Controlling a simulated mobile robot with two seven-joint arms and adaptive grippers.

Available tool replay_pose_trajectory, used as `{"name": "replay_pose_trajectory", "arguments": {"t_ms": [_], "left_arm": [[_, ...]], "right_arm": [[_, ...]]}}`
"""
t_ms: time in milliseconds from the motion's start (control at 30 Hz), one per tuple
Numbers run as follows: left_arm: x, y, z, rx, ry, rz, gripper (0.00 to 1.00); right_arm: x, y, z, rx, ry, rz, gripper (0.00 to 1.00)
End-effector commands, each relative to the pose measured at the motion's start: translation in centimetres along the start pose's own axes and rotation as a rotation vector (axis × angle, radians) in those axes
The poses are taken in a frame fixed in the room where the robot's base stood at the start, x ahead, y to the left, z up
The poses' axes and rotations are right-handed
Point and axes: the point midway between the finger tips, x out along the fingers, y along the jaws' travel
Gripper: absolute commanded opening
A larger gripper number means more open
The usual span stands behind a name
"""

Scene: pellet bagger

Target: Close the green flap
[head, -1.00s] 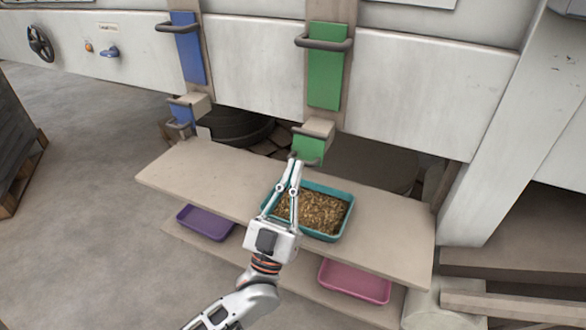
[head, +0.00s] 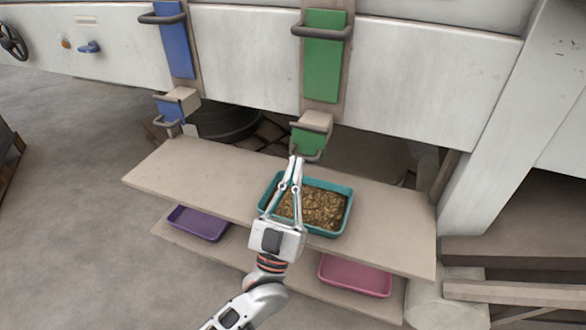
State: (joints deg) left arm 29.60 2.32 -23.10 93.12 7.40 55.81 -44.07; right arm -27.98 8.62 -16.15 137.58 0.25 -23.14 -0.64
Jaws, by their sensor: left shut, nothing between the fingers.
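The green flap (head: 308,139) hangs on the front of a small beige spout below a tall green panel (head: 323,60) with a grey handle. A teal tray (head: 345,215) full of brown pellets stands on the upper shelf under the spout, partly hidden by my gripper. My right gripper is not in view.
A blue panel (head: 175,40) and blue flap (head: 170,110) are at the left. A purple tray (head: 200,223) and a pink tray (head: 355,276) sit on the lower shelf. The upper shelf (head: 180,180) is bare at its left. A grey post stands at the right.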

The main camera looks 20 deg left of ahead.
Motion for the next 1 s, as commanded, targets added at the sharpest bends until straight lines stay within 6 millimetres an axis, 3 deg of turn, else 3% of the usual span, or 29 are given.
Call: {"name": "replay_pose_trajectory", "arguments": {"t_ms": [33,267,533,1000], "left_arm": [[-0.5,0.0,1.1,0.007,-0.026,0.005,0.00],[-1.1,0.0,1.1,0.007,-0.027,0.004,0.00],[-5.5,-0.1,0.1,0.002,-0.013,0.000,0.00],[-11.8,0.0,-7.5,0.000,0.001,-0.001,0.00]], "right_arm": [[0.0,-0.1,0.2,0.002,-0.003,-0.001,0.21],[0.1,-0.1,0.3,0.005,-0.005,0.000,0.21],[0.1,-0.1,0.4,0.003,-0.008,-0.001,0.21],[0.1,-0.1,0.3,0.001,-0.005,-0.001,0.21]]}}
